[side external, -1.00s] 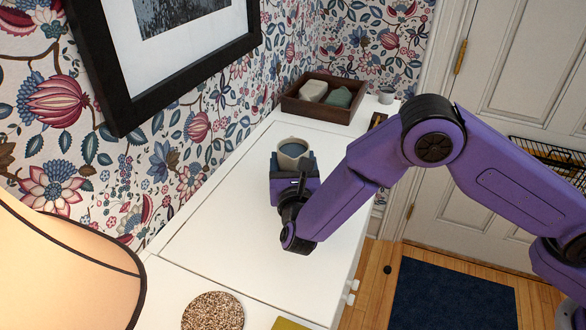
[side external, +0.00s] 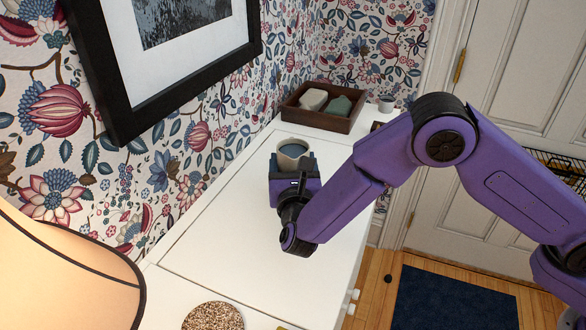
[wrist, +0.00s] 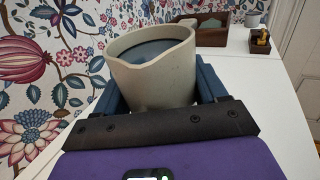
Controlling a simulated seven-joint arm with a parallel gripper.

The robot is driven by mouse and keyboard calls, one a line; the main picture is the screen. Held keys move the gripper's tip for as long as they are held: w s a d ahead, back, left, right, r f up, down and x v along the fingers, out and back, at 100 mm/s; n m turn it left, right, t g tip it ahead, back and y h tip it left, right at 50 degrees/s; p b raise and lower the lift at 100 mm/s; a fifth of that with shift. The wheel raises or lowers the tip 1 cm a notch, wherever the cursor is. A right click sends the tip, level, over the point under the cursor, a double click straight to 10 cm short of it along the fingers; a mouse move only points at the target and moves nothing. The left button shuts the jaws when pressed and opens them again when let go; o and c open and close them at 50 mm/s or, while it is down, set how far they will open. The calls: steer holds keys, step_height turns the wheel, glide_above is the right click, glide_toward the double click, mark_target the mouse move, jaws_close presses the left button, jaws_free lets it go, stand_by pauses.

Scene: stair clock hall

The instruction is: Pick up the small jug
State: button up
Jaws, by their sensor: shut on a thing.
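The small jug (side external: 292,150) is pale grey-beige with a dark blue-grey inside. It is held upright in my gripper (side external: 294,160) over the white cabinet top. In the wrist view the jug (wrist: 155,75) fills the space between the two blue fingers of my gripper (wrist: 158,90), one on each side of its body. The gripper is shut on it. The jug's lower part is hidden behind the gripper, so I cannot tell from these views whether its base touches the cabinet top.
The white cabinet top (side external: 235,240) is clear around the gripper. A dark wooden tray (side external: 325,119) with two objects stands at the far end, beside a small grey cup (side external: 386,104). A speckled round mat (side external: 212,316) and a lamp shade (side external: 65,265) are at the near end.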

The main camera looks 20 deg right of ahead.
steer(key=shift+s+r, duration=0.15)
steer(key=shift+r, duration=0.65)
steer(key=s+d+r, duration=0.6)
steer(key=s+r, duration=0.3)
steer(key=s, duration=0.2)
steer(key=shift+s+d, duration=0.25)
steer(key=shift+d, duration=0.15)
steer(key=shift+s+d+r, duration=0.1)
steer(key=shift+s+r, duration=0.05)
